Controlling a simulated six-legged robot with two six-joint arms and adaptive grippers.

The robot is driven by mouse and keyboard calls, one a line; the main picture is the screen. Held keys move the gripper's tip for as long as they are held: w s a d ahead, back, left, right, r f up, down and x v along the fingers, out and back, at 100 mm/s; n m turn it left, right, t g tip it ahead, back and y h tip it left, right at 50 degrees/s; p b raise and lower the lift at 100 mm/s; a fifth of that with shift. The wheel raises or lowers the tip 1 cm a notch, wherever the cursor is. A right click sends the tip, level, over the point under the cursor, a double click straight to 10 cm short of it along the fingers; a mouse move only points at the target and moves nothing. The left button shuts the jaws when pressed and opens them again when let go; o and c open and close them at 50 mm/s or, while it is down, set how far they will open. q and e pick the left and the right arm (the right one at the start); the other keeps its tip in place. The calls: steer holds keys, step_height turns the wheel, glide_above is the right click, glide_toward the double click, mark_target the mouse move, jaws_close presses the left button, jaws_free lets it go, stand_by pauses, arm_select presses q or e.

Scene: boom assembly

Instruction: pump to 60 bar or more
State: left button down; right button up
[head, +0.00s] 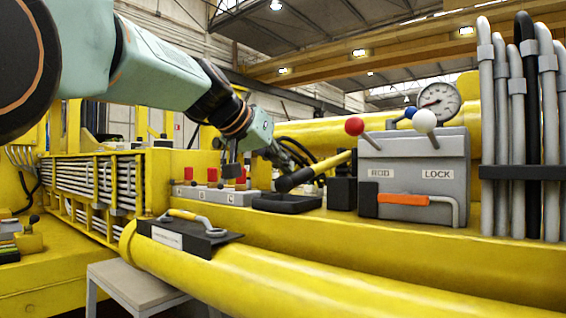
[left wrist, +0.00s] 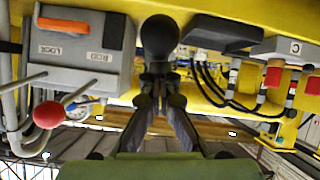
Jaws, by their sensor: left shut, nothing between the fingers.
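The pump lever is a yellow bar with a thick black grip (head: 296,179), tilted up to the right beside the grey valve box. The round end of the black grip (left wrist: 159,38) also shows in the left wrist view, straight beyond my fingertips. My left gripper (head: 288,158) is shut and empty, close behind and above the grip; I cannot tell whether it touches. Its fingers (left wrist: 161,88) come together in the left wrist view. The round pressure gauge (head: 439,98) stands above the valve box; its needle shows, but the figures are too small to read. My right gripper is not in view.
The grey valve box (head: 415,152), marked ROD and LOCK, carries red (head: 354,126) and white (head: 424,121) ball levers and an orange handle (head: 403,198). A black tray (head: 287,203) lies below the grip. Grey pipes (head: 500,130) stand at right; a yellow cylinder (head: 330,280) crosses the front.

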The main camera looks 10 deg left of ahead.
arm_select(q)
steer(key=v, duration=0.7)
steer(key=shift+s+a+r, duration=0.1)
steer(key=shift+s+r, duration=0.05)
steer(key=shift+s, duration=0.05)
stand_by(0.3)
steer(key=shift+w, duration=0.2)
steer(key=shift+s, duration=0.2)
steer(key=shift+w, duration=0.2)
steer(key=shift+s, duration=0.15)
stand_by(0.4)
